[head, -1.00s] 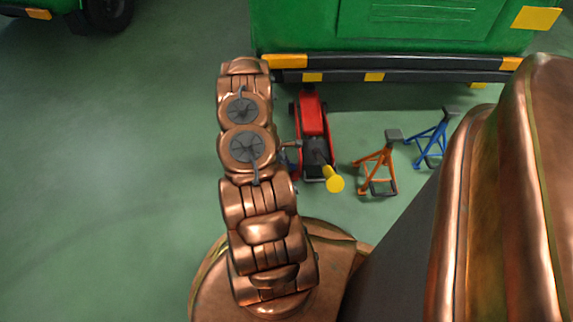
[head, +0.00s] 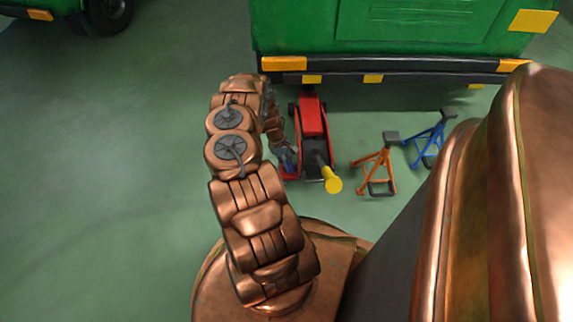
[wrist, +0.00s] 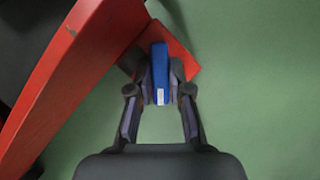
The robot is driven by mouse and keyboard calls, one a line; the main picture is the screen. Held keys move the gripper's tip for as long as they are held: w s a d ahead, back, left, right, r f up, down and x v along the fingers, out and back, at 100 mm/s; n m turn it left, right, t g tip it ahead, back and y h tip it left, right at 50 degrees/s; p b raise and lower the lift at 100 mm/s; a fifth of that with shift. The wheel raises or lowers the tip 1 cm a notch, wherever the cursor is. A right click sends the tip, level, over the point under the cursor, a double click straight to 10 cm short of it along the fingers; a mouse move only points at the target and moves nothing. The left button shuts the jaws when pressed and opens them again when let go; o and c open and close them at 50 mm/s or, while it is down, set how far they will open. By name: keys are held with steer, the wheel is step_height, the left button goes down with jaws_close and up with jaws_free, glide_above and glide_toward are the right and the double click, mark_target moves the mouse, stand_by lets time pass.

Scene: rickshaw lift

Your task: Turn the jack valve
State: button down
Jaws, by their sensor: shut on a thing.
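The red floor jack (head: 313,115) stands on the floor with its front toward the green vehicle, and its yellow-tipped handle (head: 332,184) points back toward me. In the wrist view, the jack's red side (wrist: 75,75) runs diagonally at the left. The blue valve lever (wrist: 160,72) stands at the middle, over a small red plate of the jack. My gripper (wrist: 160,85) has its fingers on both sides of the blue lever and is shut on it. In the head view, my gripper (head: 285,155) is at the jack's left rear side, small and partly hidden.
A green vehicle (head: 400,30) with a dark bumper stands beyond the jack. An orange jack stand (head: 378,165) and a blue jack stand (head: 430,140) are to the jack's right. The floor at the left (head: 110,170) is clear.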

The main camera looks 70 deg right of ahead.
steer(key=m, duration=0.2)
steer(key=m+t+y, duration=0.1)
steer(key=m, duration=0.1)
steer(key=shift+s+d+f+m+y, duration=0.1)
steer(key=shift+s+d+m+y, duration=0.1)
steer(key=shift+m+y, duration=0.1)
steer(key=m, duration=0.2)
steer(key=m+t+y, duration=0.1)
steer(key=m, duration=0.1)
steer(key=shift+s+m+t+b, duration=0.1)
steer(key=shift+m+t+b, duration=0.2)
steer(key=shift+b, duration=0.1)
steer(key=c, duration=1.1)
jaws_free()
